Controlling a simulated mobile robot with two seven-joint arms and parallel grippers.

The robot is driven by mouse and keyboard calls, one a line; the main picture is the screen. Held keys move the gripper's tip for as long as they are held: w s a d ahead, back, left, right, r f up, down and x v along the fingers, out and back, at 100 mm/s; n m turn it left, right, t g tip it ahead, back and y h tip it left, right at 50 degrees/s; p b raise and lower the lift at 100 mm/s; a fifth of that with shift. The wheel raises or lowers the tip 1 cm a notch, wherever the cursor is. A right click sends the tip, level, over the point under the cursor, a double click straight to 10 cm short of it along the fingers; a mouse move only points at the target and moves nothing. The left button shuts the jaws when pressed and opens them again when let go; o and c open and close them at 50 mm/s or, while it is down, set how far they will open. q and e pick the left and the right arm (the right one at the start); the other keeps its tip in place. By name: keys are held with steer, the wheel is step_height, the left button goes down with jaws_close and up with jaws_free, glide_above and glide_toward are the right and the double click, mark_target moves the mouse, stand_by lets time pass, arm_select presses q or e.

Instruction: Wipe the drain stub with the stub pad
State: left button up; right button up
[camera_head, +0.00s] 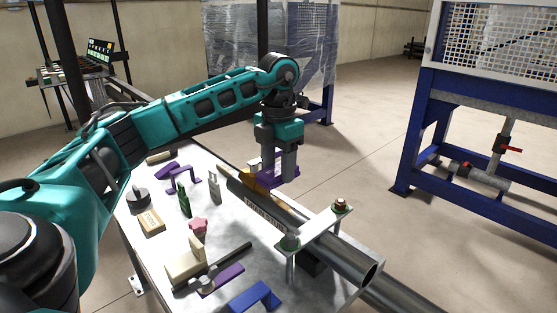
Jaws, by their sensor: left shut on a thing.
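My left gripper (279,170) points down over the far part of the table and is shut on a purple piece, which looks like the stub pad (291,180). The fingers hide part of it. The pad is at the far end of the grey pipe (345,253); I cannot tell whether it touches anything. I cannot pick out the drain stub for sure. A tan strip with dark lettering (263,208) lies along the pipe. My right gripper is not in view.
A clamp plate with bolts (317,227) crosses the pipe. A blue frame (455,93) stands right; floor between is clear.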

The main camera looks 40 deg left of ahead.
arm_select(q)
steer(key=shift+f, duration=0.4)
step_height(320, 180, down, 5)
steer(key=b, duration=0.3)
steer(key=shift+r, duration=0.1)
steer(key=shift+d+r+p, duration=0.3)
steer(key=shift+d+p, duration=0.3)
steer(key=shift+d, duration=0.35)
steer(key=shift+s+d, duration=0.15)
steer(key=shift+d, duration=0.4)
steer(key=o, duration=0.3)
steer(key=c, duration=0.7)
